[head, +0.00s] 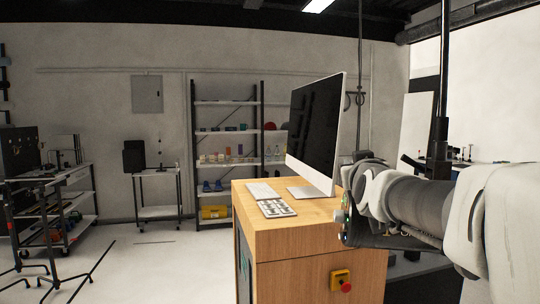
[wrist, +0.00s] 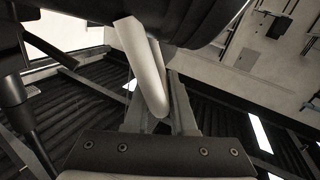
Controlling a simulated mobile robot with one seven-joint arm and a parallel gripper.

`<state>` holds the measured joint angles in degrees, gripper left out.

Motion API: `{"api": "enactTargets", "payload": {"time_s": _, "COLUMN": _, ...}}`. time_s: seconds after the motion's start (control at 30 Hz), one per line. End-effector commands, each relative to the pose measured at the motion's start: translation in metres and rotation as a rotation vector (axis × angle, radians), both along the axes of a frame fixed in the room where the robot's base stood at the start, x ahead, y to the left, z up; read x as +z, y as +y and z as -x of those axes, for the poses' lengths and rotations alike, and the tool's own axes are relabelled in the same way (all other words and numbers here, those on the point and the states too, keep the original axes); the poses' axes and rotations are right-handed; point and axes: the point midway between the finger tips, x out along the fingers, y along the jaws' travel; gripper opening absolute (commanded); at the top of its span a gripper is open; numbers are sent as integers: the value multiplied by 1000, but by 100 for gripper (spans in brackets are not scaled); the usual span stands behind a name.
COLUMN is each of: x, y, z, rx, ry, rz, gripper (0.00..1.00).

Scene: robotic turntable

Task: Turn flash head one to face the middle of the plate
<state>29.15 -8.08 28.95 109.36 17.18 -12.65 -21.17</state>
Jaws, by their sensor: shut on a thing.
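In the wrist view my gripper (wrist: 157,98) is shut on a pale curved bar (wrist: 145,65), which runs between its two grey fingers. The bar reaches up to a large dark rounded body (wrist: 185,18). This may be flash head one with its handle, but no label shows. Its front and the way it faces cannot be told. In the head view my arm reaches in from the right, and its fingers are hidden. The middle of the plate cannot be made out in either view.
A wooden cabinet (head: 300,226) with a monitor (head: 316,130), keyboard (head: 262,191) and button panel (head: 274,208) stands close to my arm. A red stop button (head: 346,286) is on its front. Shelves (head: 228,134) and carts (head: 158,174) stand behind. The floor at left is partly clear.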

Motion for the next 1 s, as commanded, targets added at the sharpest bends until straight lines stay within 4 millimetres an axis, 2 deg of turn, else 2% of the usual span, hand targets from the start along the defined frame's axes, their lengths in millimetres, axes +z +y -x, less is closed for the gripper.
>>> {"api": "enactTargets", "payload": {"time_s": 1.0, "x": 0, "y": 1, "z": -9, "rx": -46, "ry": 5, "rz": -3, "gripper": 0}}
